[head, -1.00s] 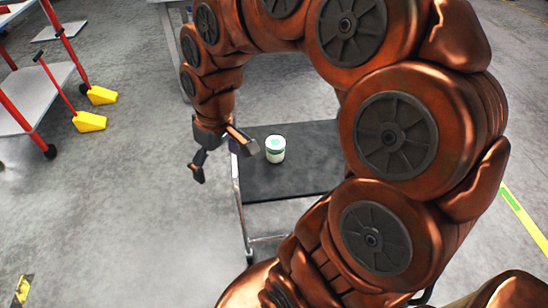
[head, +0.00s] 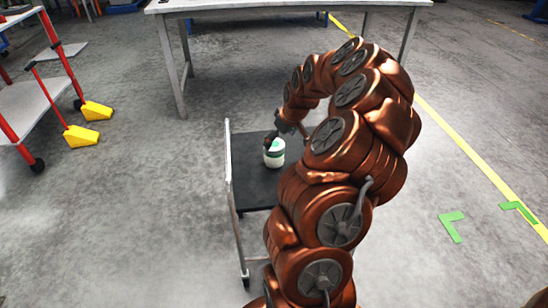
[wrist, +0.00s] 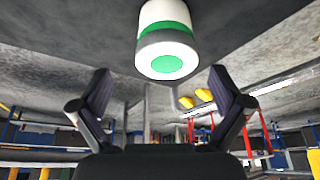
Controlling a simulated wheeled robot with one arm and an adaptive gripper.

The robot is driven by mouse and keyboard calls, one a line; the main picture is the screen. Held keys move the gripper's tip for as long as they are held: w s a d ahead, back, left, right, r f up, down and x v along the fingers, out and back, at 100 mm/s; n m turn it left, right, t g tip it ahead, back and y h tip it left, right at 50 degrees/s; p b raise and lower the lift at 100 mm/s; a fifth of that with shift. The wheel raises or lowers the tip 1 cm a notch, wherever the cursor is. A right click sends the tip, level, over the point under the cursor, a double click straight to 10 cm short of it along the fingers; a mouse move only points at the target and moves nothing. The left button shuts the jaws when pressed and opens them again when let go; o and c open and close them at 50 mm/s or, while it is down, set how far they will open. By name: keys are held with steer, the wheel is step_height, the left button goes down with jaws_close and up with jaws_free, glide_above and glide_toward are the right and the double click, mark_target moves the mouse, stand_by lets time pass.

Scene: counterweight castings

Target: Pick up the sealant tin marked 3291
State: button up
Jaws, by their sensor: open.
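A white tin (head: 274,155) with a green band stands upright on the dark top of a small trolley (head: 250,185). In the wrist view the tin (wrist: 166,45) is at the top centre, with a green disc on its pale lid; no number is readable. My gripper (head: 272,138) is close to the tin's upper end in the head view, partly overlapping it. In the wrist view my gripper (wrist: 160,95) is open, its two dark fingers wide apart and nothing between them. The tin appears beyond the fingertips.
A long workbench (head: 290,6) stands behind the trolley. At the left is a red-framed cart (head: 30,105) with yellow wedges (head: 81,136) on the floor. The trolley's handle rail (head: 229,165) rises on its left side. Open concrete floor lies to both sides.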

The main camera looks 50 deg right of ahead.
mark_target(273, 158)
steer(key=shift+a+b+x, duration=0.15)
steer(key=shift+a+x, duration=0.05)
steer(key=shift+x, duration=1.6)
steer(key=shift+a+b+x, duration=0.15)
steer(key=shift+a+x, duration=0.05)
steer(key=shift+x, duration=1.55)
steer(key=c, duration=1.4)
